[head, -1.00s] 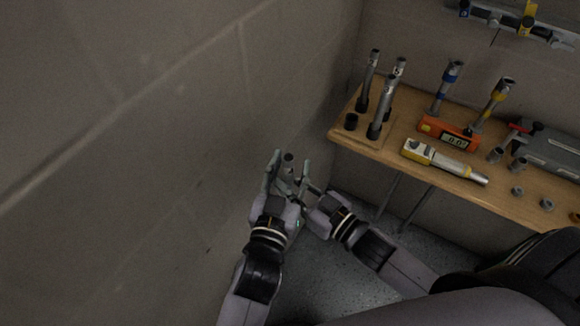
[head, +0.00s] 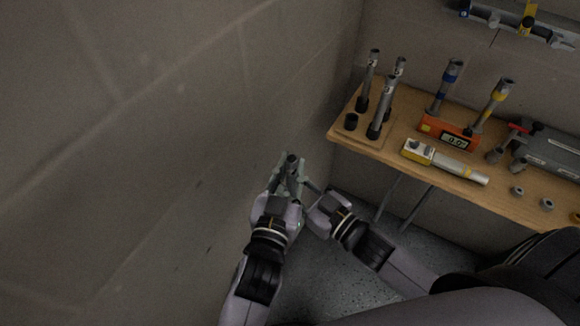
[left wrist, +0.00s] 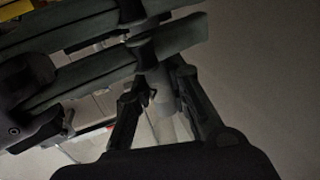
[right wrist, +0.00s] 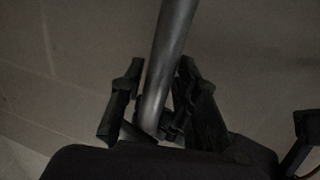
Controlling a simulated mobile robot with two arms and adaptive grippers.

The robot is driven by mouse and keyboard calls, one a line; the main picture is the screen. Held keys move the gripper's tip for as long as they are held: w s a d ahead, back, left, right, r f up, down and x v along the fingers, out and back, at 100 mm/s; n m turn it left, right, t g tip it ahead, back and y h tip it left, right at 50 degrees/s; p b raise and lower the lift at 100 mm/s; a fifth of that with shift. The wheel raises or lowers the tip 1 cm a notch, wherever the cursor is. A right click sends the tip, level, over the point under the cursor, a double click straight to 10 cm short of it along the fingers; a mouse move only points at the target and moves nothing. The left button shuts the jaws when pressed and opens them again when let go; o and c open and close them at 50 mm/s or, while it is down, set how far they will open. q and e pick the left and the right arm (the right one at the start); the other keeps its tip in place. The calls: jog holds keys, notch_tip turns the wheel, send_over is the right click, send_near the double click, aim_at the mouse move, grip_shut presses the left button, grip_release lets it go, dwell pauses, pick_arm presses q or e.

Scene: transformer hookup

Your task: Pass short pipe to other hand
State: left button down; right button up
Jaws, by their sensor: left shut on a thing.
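The short pipe is a grey tube. In the head view its dark open top end (head: 292,159) shows between the fingers of my left gripper (head: 291,174), which is shut on it near the wall. The pipe also shows in the left wrist view (left wrist: 163,92), partly covered by long finger bars crossing from the left. In the right wrist view the pipe (right wrist: 170,48) runs up from between the fingers of my right gripper (right wrist: 157,72). A gap shows on its left side there. I cannot tell if the right fingers still grip it.
The wooden shelf (head: 338,132) stands to the right of my grippers. It holds upright pipes (head: 380,115), an orange meter (head: 447,131) and a yellow-and-grey tool (head: 445,162). The wall is close on the left. Open floor (head: 330,265) lies below.

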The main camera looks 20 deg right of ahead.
jog(key=shift+o, duration=0.9)
jog(key=v, duration=1.2)
jog(key=s+d+f+m+g+h, duration=0.1)
jog(key=s+d+f+g+h, duration=0.15)
jog(key=f, duration=0.85)
jog(key=s+d+f+m+g+h, duration=0.1)
jog(key=d+f+g+h, duration=0.2)
jog(key=f, duration=0.8)
jog(key=s+d+f+m+g+h, duration=0.15)
jog(key=d+f, duration=0.25)
jog(key=f, duration=0.8)
jog(key=s+a+f+g+h, duration=0.1)
jog(key=s+f+g, duration=0.3)
jog(key=s+f, duration=0.5)
jog(key=s+a+f+g, duration=0.3)
jog(key=s+f, duration=0.6)
jog(key=s, duration=0.2)
jog(key=shift+a+g+h, duration=0.4)
